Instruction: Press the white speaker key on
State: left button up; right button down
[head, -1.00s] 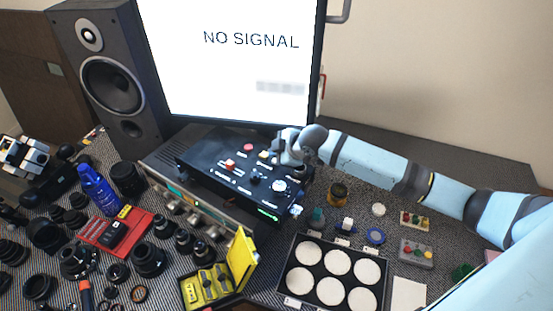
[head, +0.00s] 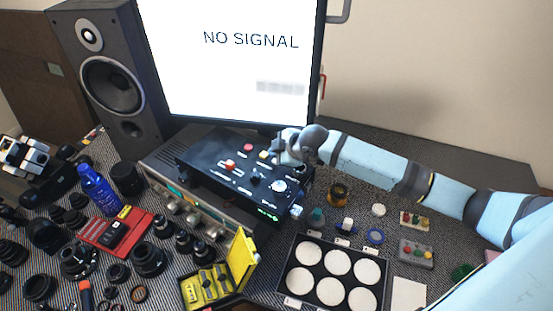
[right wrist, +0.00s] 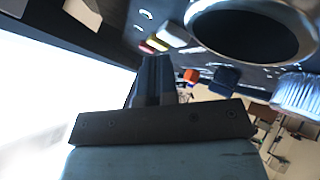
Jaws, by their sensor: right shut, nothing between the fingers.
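The black control box (head: 215,165) sits on a grey unit below the monitor. Its top has a red key (head: 248,148), a yellowish key (head: 263,154), an orange-red switch (head: 230,164) and a large pale knob (head: 279,185). My right gripper (head: 277,154) is shut and empty, over the far right part of the box. In the right wrist view, the shut fingers (right wrist: 154,78) point toward the panel, where a pale key (right wrist: 172,31) shows beside yellow and red ones. I cannot tell which key is the speaker key or whether the fingertips touch one.
A monitor (head: 235,55) reading NO SIGNAL stands behind the box, with a speaker (head: 113,80) at left. Lens parts, a blue bottle (head: 98,190) and a yellow case (head: 241,258) crowd the left and front. A tray of white discs (head: 287,277) lies front right.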

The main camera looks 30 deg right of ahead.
jog(key=shift+f, duration=0.1)
dwell(0.4)
jog(key=shift+f, duration=0.35)
jog(key=shift+r, duration=0.1)
jog(key=shift+r+p, duration=0.35)
jog(key=shift+p, duration=0.4)
notch_tip(320, 180, up, 4)
jog(key=p, duration=0.4)
jog(key=shift+r+p, duration=0.25)
jog(key=shift+p, duration=0.05)
jog(key=shift+r+p, duration=0.35)
jog(key=shift+r, duration=0.45)
